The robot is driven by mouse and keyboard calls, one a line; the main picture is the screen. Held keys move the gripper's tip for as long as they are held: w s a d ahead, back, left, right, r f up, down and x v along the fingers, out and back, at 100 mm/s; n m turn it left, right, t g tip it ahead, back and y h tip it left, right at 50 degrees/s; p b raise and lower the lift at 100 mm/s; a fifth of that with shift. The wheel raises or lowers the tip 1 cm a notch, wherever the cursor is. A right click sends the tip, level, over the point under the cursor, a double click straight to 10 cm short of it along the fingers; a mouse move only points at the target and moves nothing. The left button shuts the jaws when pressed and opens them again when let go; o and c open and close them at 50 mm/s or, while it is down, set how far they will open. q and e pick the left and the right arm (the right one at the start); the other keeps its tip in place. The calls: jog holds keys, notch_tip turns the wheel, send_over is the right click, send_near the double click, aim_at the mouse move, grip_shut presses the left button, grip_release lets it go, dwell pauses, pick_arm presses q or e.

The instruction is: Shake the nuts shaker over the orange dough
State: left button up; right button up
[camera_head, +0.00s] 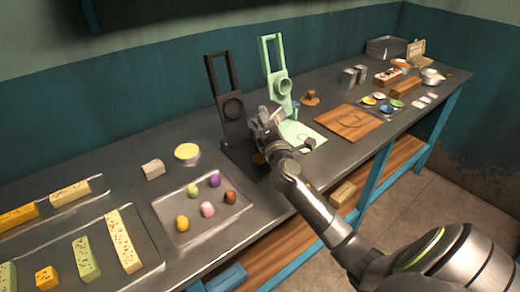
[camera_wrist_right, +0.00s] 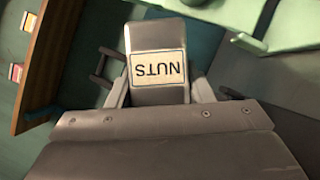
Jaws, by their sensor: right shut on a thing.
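My right gripper (camera_head: 266,120) is shut on the nuts shaker, a grey metal box with a "NUTS" label (camera_wrist_right: 157,68) that reads upside down in the right wrist view. In the head view the gripper is over the base of the dark press (camera_head: 232,125), and the shaker is hard to make out there. A small orange patch (camera_head: 258,158) shows below the gripper on the dark press base, partly hidden by my arm; it looks like the orange dough. My left gripper is not in view.
A light green press (camera_head: 273,62) stands just behind and right. A tray (camera_head: 165,206) with several coloured dough balls lies to the left. A wooden board (camera_head: 330,121) lies to the right. Two metal shakers (camera_head: 355,75) stand farther back.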

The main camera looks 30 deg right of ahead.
jog(key=shift+f+b, duration=1.4)
jog(key=shift+b, duration=0.2)
jog(key=shift+r+p, duration=1.75)
jog(key=shift+r, duration=0.05)
notch_tip(320, 180, down, 4)
jog(key=b, duration=0.3)
jog(key=shift+r, duration=0.15)
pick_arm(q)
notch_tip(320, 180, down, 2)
pick_arm(e)
jog(key=shift+r, duration=0.15)
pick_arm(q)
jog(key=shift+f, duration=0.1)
